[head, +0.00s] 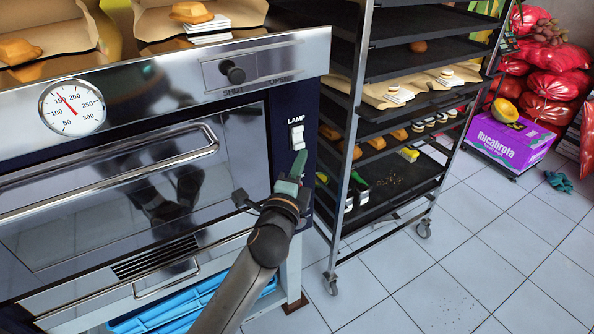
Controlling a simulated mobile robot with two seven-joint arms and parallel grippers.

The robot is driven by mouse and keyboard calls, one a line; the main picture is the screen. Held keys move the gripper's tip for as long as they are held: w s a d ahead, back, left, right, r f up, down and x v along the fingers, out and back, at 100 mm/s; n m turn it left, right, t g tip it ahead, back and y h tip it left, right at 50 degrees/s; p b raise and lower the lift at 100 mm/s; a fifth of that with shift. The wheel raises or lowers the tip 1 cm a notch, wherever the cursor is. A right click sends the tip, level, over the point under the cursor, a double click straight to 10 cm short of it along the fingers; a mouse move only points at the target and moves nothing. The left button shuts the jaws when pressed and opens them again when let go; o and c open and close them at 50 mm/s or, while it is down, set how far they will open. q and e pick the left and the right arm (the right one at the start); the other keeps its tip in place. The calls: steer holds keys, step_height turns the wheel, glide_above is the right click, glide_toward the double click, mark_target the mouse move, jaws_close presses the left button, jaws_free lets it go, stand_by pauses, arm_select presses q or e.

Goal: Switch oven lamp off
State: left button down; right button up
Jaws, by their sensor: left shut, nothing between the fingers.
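The lamp switch (297,137) is a white rocker under the word LAMP, on the dark right-hand panel of the oven (150,170). The picture is too small to tell which way the rocker is tipped. My left gripper (299,160) is shut and empty, its tips pointing up just below the switch. I cannot tell whether the tips touch the switch or the panel. My right gripper is not in view.
A black slide knob (233,72) marked SHUT and OPEN sits above the lamp switch. The oven door handle (110,170) juts out at left. A wheeled tray rack (345,140) stands close on the right. Open tiled floor (450,270) lies beyond it.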

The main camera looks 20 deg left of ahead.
arm_select(q)
steer(key=shift+s+d+r, duration=0.15)
steer(key=shift+s, duration=0.85)
steer(key=shift+s+d+r, duration=0.15)
steer(key=shift+s, duration=0.85)
steer(key=s+d+f+n+g+h, duration=0.1)
steer(key=s+f+n+g+h, duration=0.2)
steer(key=f, duration=0.6)
steer(key=s+d+f+n+g, duration=0.1)
steer(key=s+f+n+g, duration=0.15)
steer(key=s+f, duration=0.5)
steer(key=s+f+n+g+h+p, duration=0.1)
steer(key=s+f+n+g, duration=0.2)
steer(key=s+f+n, duration=0.6)
steer(key=s+f, duration=0.4)
steer(key=f, duration=0.1)
steer(key=shift+s+d+f+n+g+h+p, duration=0.25)
steer(key=shift+s+d+n+g+h+p, duration=0.05)
steer(key=shift+s+d+n+g, duration=0.1)
